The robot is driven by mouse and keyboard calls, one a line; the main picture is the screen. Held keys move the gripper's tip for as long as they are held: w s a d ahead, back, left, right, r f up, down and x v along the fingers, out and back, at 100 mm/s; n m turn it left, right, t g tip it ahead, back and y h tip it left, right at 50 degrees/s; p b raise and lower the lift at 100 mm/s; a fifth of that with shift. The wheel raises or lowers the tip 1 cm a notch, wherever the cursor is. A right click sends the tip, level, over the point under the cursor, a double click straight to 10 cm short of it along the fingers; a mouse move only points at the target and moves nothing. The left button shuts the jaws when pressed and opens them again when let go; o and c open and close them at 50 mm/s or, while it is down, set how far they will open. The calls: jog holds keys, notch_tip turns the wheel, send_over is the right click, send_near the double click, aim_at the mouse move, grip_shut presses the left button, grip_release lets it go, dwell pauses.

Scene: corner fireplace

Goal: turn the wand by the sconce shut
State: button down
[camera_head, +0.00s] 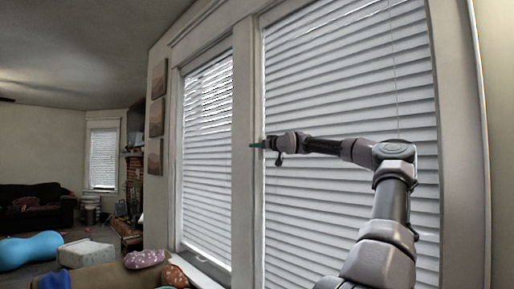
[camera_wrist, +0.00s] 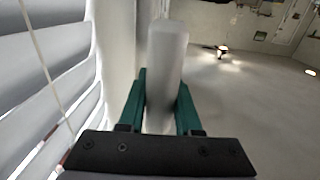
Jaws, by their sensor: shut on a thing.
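My gripper (camera_wrist: 160,95) has green fingers, one on each side of a pale, translucent rod, the wand (camera_wrist: 167,55), and is shut on it. The wand's end sticks out past the fingertips. In the head view my gripper (camera_head: 257,145) is at the frame between the two windows, at the left edge of the near blind (camera_head: 350,95). The wand is too small to make out there. The blind's slats (camera_wrist: 45,85) show at the left of the wrist view, with a thin cord. A small lit fixture (camera_wrist: 222,50), perhaps the sconce, shows beyond the wand.
A second window with blinds (camera_head: 207,160) is left of the frame post. Framed pictures (camera_head: 156,115) hang on the wall further left. A blue cushion-like object (camera_head: 30,250), a patterned pillow (camera_head: 146,258) and a dark sofa (camera_head: 35,208) are at the lower left.

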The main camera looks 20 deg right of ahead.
jog(key=shift+r, duration=0.1)
jog(key=c, duration=0.6)
grip_release()
jog(key=shift+d, duration=0.1)
jog(key=v, duration=0.7)
jog(key=shift+s, duration=0.2)
